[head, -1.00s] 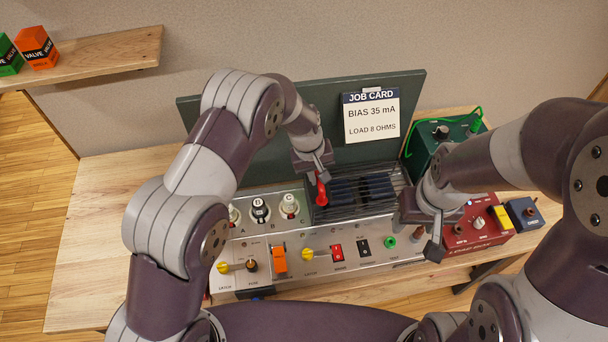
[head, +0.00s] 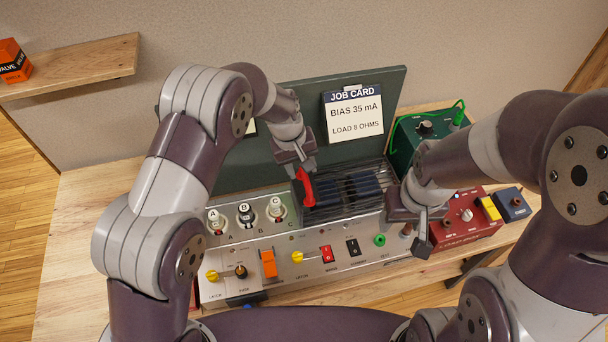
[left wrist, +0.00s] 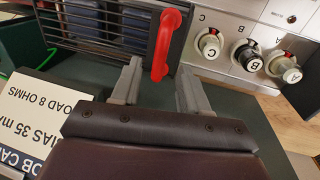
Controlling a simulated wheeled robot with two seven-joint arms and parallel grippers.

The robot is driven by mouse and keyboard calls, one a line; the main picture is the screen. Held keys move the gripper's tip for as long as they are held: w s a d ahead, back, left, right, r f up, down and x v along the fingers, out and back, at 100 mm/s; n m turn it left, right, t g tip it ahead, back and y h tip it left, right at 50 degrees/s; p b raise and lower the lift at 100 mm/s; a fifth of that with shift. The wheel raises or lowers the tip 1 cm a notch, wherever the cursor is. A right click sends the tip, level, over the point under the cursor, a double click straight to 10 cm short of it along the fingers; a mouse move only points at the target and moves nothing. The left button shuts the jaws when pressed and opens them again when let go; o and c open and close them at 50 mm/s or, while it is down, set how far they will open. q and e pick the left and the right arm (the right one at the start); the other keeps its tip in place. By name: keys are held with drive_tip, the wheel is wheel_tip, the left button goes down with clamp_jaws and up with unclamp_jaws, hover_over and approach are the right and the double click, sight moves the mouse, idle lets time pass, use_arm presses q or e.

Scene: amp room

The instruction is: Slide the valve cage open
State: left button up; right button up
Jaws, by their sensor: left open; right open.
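The valve cage (head: 340,207) is a dark wire cage over dark blue blocks on the silver amp. Its red handle (head: 305,188) stands at the cage's left end, and it also shows in the left wrist view (left wrist: 165,45). My left gripper (head: 298,176) is open at the handle; in the left wrist view its fingers (left wrist: 158,88) lie either side of the handle's lower end, not closed on it. My right gripper (head: 421,236) is open and empty over the amp's right end, by the front panel; its fingertips partly overlap in view.
Knobs A, B and C (head: 245,213) stand left of the cage. Switches line the front panel (head: 320,262). A job card (head: 354,112) hangs on the green backboard (head: 230,165). A green box (head: 428,130) and a red box (head: 462,222) stand right.

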use_arm(q)
wheel_tip(320, 180, up, 9)
drive_tip(key=a+b, duration=0.1)
drive_tip(key=shift+s+a+f+b, duration=0.2)
drive_tip(key=shift+a+b, duration=0.1)
drive_tip(key=shift+a, duration=0.05)
drive_tip(key=s+a+f+m+y, duration=0.1)
drive_tip(key=s+a+m+y, duration=0.1)
drive_tip(key=s+a, duration=1.4)
drive_tip(key=s+m, duration=0.1)
drive_tip(key=s, duration=0.2)
drive_tip(key=shift+s+a+f+t+b, duration=0.15)
drive_tip(key=shift+s+f+t+b, duration=0.1)
drive_tip(key=shift+s+t+b, duration=0.15)
drive_tip(key=shift+s, duration=0.15)
